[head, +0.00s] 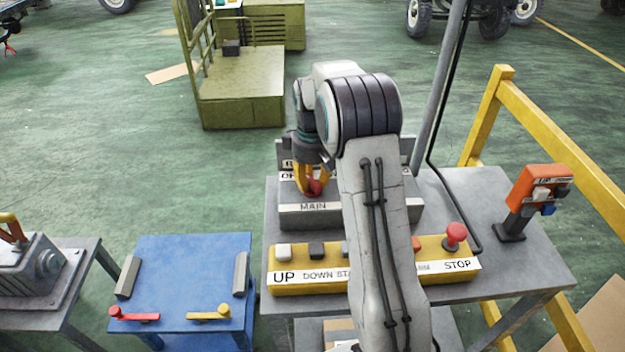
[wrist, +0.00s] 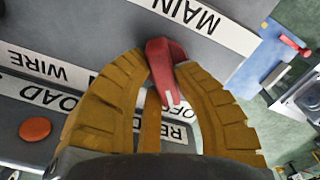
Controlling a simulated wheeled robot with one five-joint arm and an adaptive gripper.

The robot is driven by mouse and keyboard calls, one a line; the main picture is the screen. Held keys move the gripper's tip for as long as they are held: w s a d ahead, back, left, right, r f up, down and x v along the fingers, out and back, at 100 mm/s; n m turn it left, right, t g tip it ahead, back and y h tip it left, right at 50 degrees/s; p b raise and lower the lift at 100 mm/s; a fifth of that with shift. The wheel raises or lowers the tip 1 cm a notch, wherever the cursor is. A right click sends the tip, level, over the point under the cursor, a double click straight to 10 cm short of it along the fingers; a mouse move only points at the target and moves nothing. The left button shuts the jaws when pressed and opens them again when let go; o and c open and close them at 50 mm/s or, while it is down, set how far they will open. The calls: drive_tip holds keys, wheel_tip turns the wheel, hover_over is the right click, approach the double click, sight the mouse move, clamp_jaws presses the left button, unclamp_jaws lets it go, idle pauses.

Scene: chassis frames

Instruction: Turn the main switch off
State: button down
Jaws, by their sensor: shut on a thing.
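The main switch is a red handle (head: 314,187) on a grey box (head: 296,215) labelled MAIN, standing at the back of the grey table. In the wrist view the red handle (wrist: 166,62) is between the fingertips, with a pale mark on its lower part. My gripper (head: 313,182) has yellow fingers and comes down on the handle from above. It is shut on the red handle, as the wrist view (wrist: 163,72) also shows. An OFF label is partly hidden behind the fingers. My arm hides the middle of the box.
In front is a yellow button panel (head: 300,288) labelled UP, DOWN and STOP, with a red mushroom button (head: 455,234). An orange control box (head: 540,185) stands at the right. A blue table (head: 190,275) with small levers is at the left. A yellow rail (head: 560,135) runs behind right.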

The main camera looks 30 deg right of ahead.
sight(311, 177)
drive_tip(key=shift+f+n, duration=0.1)
drive_tip(key=shift+n, duration=0.5)
drive_tip(key=shift+a, duration=0.1)
drive_tip(key=c, duration=0.9)
unclamp_jaws()
drive_tip(key=shift+c, duration=0.2)
wheel_tip(311, 177, up, 12)
